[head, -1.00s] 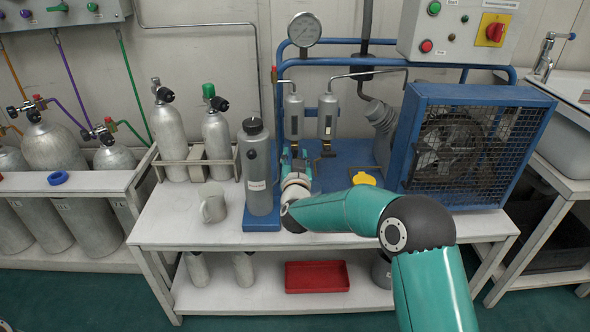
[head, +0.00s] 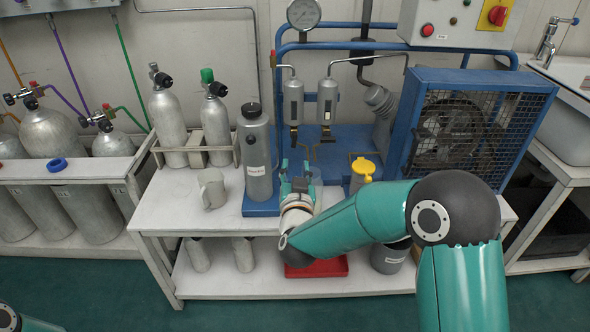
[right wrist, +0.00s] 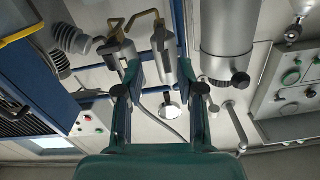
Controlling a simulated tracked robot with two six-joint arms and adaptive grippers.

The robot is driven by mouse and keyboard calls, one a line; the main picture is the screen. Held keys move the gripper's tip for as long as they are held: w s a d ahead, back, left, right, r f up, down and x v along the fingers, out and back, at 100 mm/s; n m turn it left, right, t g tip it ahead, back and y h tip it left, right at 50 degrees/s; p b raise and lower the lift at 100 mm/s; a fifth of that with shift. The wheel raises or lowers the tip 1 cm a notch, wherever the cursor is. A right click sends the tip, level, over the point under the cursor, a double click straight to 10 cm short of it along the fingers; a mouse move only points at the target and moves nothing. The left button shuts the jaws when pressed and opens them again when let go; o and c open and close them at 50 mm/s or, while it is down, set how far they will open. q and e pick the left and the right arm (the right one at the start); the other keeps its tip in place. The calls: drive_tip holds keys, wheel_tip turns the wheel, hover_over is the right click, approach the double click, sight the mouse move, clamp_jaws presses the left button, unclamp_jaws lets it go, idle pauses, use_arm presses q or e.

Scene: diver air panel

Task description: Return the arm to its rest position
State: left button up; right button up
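My right arm (head: 350,222) is teal with dark joints and reaches in from the lower right. Its gripper (head: 295,168) is over the front part of the white bench, in front of the blue compressor frame. In the right wrist view the two fingers (right wrist: 162,75) stand apart with nothing held between them. Part of my left arm (head: 20,320) shows at the lower left corner; its gripper is out of view.
A grey cylinder (head: 256,155) and a mug (head: 211,188) stand left of the gripper. A yellow-lidded container (head: 362,173) stands right of it. Two metal filter columns (head: 327,101) are behind. A red tray (head: 325,267) is on the lower shelf.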

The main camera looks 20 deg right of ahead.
drive_tip(key=s+d+f+g, duration=0.1)
drive_tip(key=d+f+g, duration=0.15)
drive_tip(key=f, duration=0.45)
drive_tip(key=s+d+f+g, duration=0.1)
drive_tip(key=s+d+f, duration=0.15)
drive_tip(key=f, duration=0.45)
drive_tip(key=s+a+f+n+g+y, duration=0.1)
drive_tip(key=s+a+f+g+y, duration=0.25)
drive_tip(key=s+f, duration=0.6)
drive_tip(key=s+a+f+n+g+y, duration=0.25)
drive_tip(key=s+f+g, duration=0.25)
drive_tip(key=s+f, duration=0.5)
drive_tip(key=s+a+f+g+y, duration=0.3)
drive_tip(key=s+a+g, duration=0.25)
drive_tip(key=s, duration=0.65)
wheel_tip(320, 180, up, 28)
drive_tip(key=p, duration=2.8)
drive_tip(key=shift+w+t, duration=0.35)
drive_tip(key=shift+w, duration=0.05)
